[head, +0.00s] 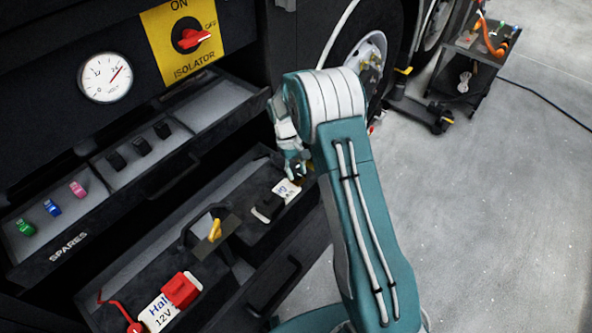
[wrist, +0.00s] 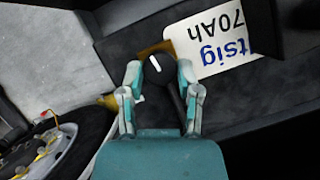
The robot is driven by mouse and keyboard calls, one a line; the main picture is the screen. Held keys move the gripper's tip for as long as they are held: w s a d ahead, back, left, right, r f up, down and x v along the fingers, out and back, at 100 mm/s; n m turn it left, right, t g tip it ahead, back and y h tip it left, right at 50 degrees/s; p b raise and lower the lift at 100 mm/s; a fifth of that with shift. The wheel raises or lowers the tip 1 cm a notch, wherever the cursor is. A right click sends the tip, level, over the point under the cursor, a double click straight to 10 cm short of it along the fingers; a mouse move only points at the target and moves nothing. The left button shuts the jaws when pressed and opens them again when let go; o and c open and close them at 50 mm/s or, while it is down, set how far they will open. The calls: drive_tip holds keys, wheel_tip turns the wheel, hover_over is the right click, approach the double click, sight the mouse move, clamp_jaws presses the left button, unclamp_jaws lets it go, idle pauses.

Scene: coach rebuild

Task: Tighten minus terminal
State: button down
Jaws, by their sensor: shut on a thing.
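In the wrist view my gripper (wrist: 158,78) has its two fingers on either side of a black round knob (wrist: 155,66) with a white line on top, and is shut on it. A brass-coloured piece (wrist: 153,48) shows beside the knob. The knob sits at the end of a dark battery with a white label (wrist: 213,40) reading "70Ah". In the head view my gripper (head: 293,168) reaches down to the far end of that battery (head: 262,232), beside its label (head: 287,191). My arm and fingers hide the knob there.
A nearer battery has a red cover (head: 181,290) and red cable. Above are a spares drawer (head: 68,236), a voltmeter (head: 105,77) and a red isolator switch (head: 192,39). Open floor lies right, with a cart (head: 470,80) behind.

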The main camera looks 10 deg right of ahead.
drive_tip(key=shift+m, duration=0.4)
idle(2.4)
drive_tip(key=shift+c, duration=1.5)
unclamp_jaws()
drive_tip(key=v, duration=1.2)
drive_tip(key=shift+d, duration=0.15)
